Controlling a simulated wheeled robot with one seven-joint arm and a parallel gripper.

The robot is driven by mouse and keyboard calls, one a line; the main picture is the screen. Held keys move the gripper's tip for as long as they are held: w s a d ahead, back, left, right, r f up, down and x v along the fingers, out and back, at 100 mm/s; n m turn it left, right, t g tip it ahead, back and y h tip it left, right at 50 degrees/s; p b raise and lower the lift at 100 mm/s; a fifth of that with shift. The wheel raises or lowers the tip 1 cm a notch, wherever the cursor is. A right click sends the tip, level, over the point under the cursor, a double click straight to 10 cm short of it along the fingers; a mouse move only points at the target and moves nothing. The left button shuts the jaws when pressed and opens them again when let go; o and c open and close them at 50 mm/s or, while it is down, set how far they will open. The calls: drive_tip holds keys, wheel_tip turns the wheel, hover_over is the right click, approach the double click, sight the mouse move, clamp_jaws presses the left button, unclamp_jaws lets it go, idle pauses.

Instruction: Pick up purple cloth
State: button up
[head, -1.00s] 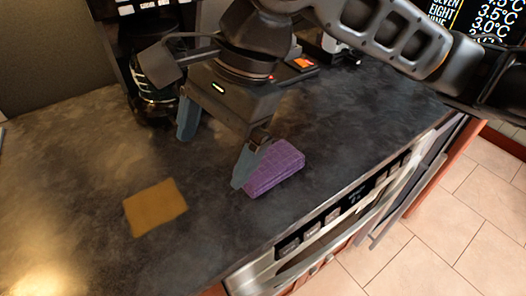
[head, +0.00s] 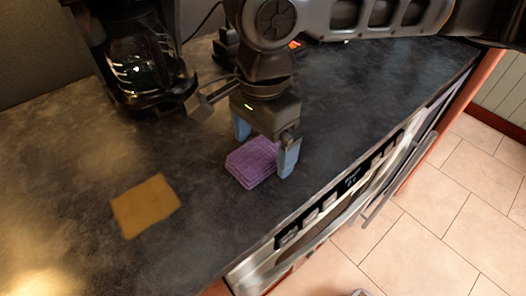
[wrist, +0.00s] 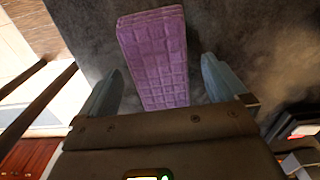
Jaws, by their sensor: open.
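The purple cloth (head: 253,161) is a folded, quilted stack lying on the dark counter. I cannot tell whether the fingertips touch the counter.
A yellow-brown cloth (head: 146,206) lies flat to the left. A coffee maker (head: 143,68) stands behind on the left. The counter's front edge, above a microwave drawer (head: 322,212) with a handle, runs close on the right. The counter (head: 60,180) at left is largely clear.

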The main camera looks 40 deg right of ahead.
drive_tip(key=shift+f, duration=0.4)
drive_tip(key=c, duration=1.1)
